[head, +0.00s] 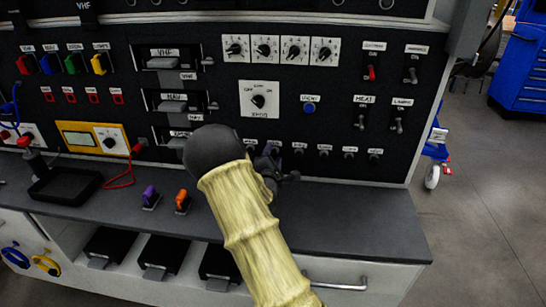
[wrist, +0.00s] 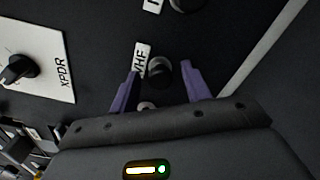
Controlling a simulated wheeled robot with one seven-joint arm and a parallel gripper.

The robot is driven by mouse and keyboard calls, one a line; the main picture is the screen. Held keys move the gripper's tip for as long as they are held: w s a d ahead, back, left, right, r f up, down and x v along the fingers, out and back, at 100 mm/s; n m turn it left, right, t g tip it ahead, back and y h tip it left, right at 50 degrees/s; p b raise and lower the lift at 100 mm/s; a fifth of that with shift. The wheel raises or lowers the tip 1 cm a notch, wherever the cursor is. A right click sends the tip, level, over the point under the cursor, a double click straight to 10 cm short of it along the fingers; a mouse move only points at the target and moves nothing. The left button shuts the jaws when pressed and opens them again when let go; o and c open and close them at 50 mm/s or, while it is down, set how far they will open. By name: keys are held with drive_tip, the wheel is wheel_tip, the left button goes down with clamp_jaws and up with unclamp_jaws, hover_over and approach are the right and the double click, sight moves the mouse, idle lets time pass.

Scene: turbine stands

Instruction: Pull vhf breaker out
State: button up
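The VHF breaker (wrist: 158,72) is a small dark round knob on the black panel, beside a white label reading VHF in the wrist view. My gripper (wrist: 162,82) is open, with one purple finger on each side of the knob. I cannot tell whether the fingers touch it. In the head view my gripper (head: 277,170) is at the lower breaker row, left end, and my arm and wrist hide part of that area.
Other breakers (head: 323,150) continue to the right in the same row. The XPDR dial (head: 259,100) is above. A grey shelf (head: 340,215) juts out below the panel, with a purple plug (head: 149,195) and an orange plug (head: 183,199) on it. The shelf's right part is clear.

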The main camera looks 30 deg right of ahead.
clamp_jaws()
drive_tip(key=shift+s+a, duration=0.3)
drive_tip(key=shift+s, duration=0.15)
drive_tip(key=shift+o, duration=1.6)
unclamp_jaws()
drive_tip(key=v, duration=0.7)
